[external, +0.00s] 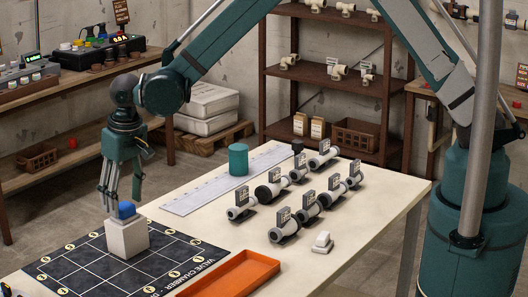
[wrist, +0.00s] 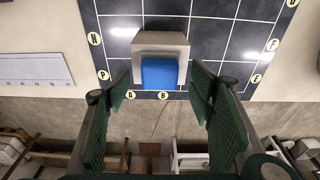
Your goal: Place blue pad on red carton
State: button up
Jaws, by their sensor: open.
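A small blue block, which looks like the blue pad (external: 127,209), sits on top of a pale grey-white box (external: 127,239) on the dark gridded mat. In the wrist view the blue pad (wrist: 159,73) shows between my fingers, with the pale box (wrist: 150,38) behind it. My gripper (external: 109,206) is open and empty, pointing down just left of the blue pad in the external view. The green fingers (wrist: 160,84) stand apart on either side of it, with gaps visible. I cannot make out a red carton in either view.
The dark mat (external: 75,267) covers the table's near left. An orange tray (external: 262,266) lies at the front. Several pipe fittings (external: 308,207) stand on the right side.

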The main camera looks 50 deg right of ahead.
aim_at(130, 206)
notch_tip(130, 206, up, 9)
jog(key=s, duration=0.1)
jog(key=shift+s+r, duration=0.2)
jog(key=shift+s, duration=0.05)
dwell(0.7)
jog(key=s+d+r+t, duration=0.1)
jog(key=s+d+r, duration=0.4)
jog(key=d, duration=0.4)
jog(key=s+d+r+t, duration=0.1)
jog(key=s+d+r, duration=0.2)
jog(key=d+r, duration=0.5)
jog(key=s+d+r, duration=0.4)
jog(key=d+r, duration=0.2)
jog(key=d, duration=0.4)
jog(key=s+d+t, duration=0.1)
jog(key=s+d, duration=0.8)
jog(key=s, duration=0.2)
jog(key=s+d+f+t, duration=0.1)
jog(key=s+d+t, duration=0.1)
jog(key=s+d, duration=0.7)
jog(key=shift+s+d+f, duration=0.2)
jog(key=shift+s+d, duration=0.1)
jog(key=shift+s, duration=1.2)
